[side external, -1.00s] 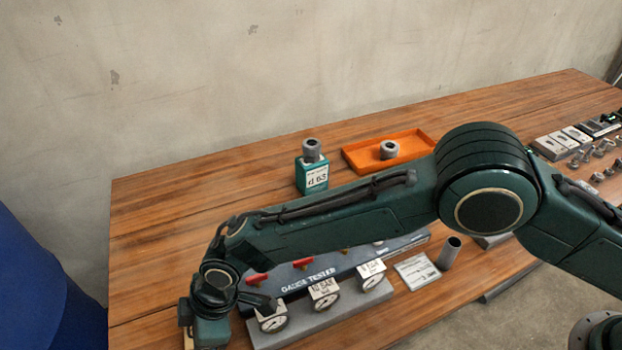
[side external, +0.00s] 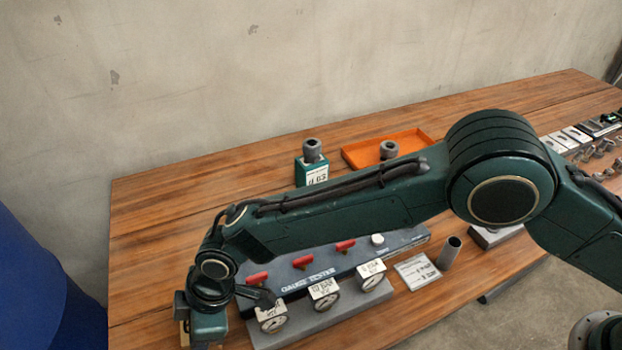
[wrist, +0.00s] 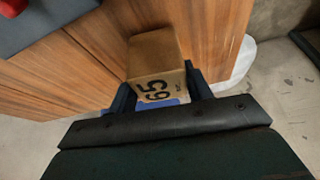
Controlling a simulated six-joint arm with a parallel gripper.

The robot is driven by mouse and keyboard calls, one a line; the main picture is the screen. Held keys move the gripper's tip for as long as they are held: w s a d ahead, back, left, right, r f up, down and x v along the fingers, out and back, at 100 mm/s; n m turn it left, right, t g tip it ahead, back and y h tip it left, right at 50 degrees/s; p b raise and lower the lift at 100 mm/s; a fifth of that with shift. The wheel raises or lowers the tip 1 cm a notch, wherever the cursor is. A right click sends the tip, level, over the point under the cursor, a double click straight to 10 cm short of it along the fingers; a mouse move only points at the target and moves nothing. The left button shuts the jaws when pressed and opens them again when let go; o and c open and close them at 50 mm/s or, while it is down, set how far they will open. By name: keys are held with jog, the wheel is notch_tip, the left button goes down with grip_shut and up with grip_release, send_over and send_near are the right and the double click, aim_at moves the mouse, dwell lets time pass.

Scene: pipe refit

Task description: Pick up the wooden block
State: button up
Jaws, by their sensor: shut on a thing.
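The wooden block (wrist: 155,55) is a tan box with a dark "65" on its near face, in the middle of the wrist view. My gripper (wrist: 160,93) is shut on it, with a dark finger on each side of its lower part. In the side external view my gripper (side external: 207,328) is at the table's front left, and only a thin tan strip of the block (side external: 184,332) shows at its left. The fingertips are hidden there. I cannot tell whether the block touches the table.
The gauge tester (side external: 400,243) with red handles and dial gauges stands right of my gripper. Behind my arm are a teal block (side external: 311,172) with a grey fitting on it and an orange tray (side external: 424,140). A grey tube (side external: 449,252) stands farther right. The table's left back is clear.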

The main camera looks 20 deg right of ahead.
notch_tip(320, 180, up, 18)
dwell(0.5)
dwell(0.5)
